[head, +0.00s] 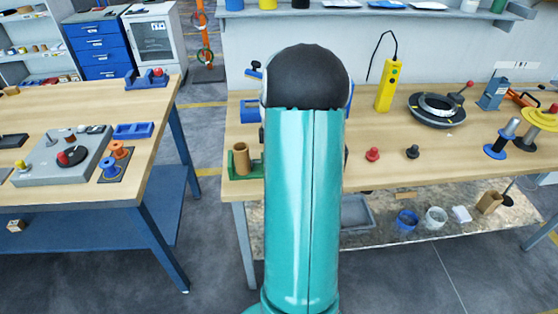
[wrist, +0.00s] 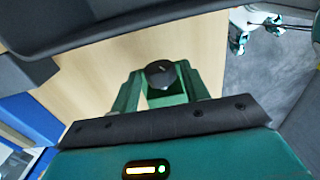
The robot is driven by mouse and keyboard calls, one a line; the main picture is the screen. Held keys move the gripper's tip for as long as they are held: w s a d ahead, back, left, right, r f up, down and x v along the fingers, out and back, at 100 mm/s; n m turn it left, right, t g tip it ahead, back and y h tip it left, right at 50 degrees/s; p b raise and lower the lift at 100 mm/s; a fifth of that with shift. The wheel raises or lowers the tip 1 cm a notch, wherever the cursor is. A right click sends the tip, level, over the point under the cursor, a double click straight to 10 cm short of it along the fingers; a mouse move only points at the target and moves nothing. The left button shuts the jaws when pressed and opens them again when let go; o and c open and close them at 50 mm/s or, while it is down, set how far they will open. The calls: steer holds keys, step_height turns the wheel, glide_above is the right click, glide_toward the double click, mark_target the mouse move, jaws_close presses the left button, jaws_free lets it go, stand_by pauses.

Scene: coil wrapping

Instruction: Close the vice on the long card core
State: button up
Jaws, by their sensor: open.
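In the head view a brown card core (head: 241,158) stands upright in a small green vice (head: 247,172) at the left front corner of the right-hand bench. My teal arm rises just right of it and hides my gripper in that view. In the wrist view my gripper (wrist: 160,90) is open, with green parts apart on either side. A dark faceted knob (wrist: 160,73) shows between them, over the tan bench top. It appears to belong to the vice, but I cannot tell whether the gripper touches it. The core cannot be made out in the wrist view.
The right-hand bench (head: 400,180) also holds a yellow handheld device (head: 386,86), a black ring (head: 437,108), a red knob (head: 373,154) and spools. A second bench (head: 150,110) stands left across a floor gap. Blue equipment is partly hidden behind my arm.

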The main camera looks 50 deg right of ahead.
steer(key=shift+s+a+t+h, duration=0.25)
steer(key=shift+a+t+h, duration=0.05)
steer(key=shift+t+h, duration=0.9)
steer(key=shift+h, duration=0.2)
steer(key=shift+f, duration=0.1)
steer(key=shift+s+a+t+h, duration=0.2)
steer(key=shift+a+t+h, duration=0.05)
steer(key=shift+t+h, duration=0.5)
steer(key=shift+f+t+h, duration=0.15)
steer(key=shift+t+h, duration=0.3)
steer(key=shift+h, duration=0.1)
